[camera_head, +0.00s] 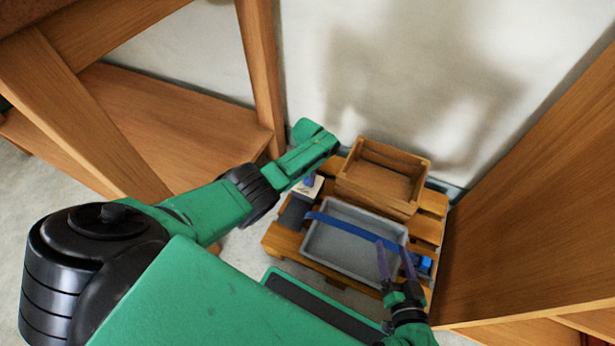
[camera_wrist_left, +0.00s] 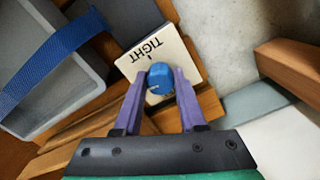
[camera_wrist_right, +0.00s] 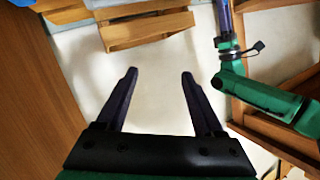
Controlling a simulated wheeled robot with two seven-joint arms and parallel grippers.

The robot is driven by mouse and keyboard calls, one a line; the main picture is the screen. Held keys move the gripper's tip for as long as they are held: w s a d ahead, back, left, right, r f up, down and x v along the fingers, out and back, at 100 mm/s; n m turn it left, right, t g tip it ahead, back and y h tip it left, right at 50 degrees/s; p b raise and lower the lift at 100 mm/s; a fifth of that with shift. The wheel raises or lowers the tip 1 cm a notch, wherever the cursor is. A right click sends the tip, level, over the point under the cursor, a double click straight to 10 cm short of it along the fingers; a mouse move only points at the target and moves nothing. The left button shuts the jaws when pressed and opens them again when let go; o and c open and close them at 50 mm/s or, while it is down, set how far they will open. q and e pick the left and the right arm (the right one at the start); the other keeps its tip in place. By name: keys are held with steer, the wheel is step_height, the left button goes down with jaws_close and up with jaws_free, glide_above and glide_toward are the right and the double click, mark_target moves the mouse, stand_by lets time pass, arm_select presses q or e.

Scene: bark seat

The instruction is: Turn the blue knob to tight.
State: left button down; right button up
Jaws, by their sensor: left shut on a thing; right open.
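The blue knob (camera_wrist_left: 160,76) stands on a white plate (camera_wrist_left: 188,62) in the left wrist view. The plate reads TIGHT, upside down, with a short dark tick beside the word. A pale mark shows on the knob's lower left side, away from the tick. My left gripper (camera_wrist_left: 160,80) is shut on the knob, one purple finger on each side. In the head view the plate (camera_head: 317,188) is partly hidden by my left arm. My right gripper (camera_wrist_right: 158,75) is open and empty; in the head view (camera_head: 394,248) it is over the grey tray's right end.
A grey tray (camera_head: 335,268) with a blue strap (camera_head: 350,226) across it sits on a wooden pallet (camera_head: 285,240). A wooden crate (camera_head: 355,188) stands behind it. A blue buckle (camera_head: 426,264) is at the right. Wooden furniture (camera_head: 530,220) flanks both sides.

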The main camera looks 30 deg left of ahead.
arm_select(q)
steer(key=shift+m, duration=1.9)
steer(key=m, duration=0.4)
steer(key=shift+w, duration=0.1)
steer(key=m, duration=0.4)
steer(key=shift+m+b, duration=0.3)
steer(key=shift+m, duration=1.9)
arm_select(e)
steer(key=w+r+t, duration=0.2)
steer(key=w+r, duration=0.3)
steer(key=r, duration=0.2)
steer(key=shift+w+d+t, duration=0.15)
steer(key=shift+d+t, duration=0.05)
steer(key=shift+t, duration=0.2)
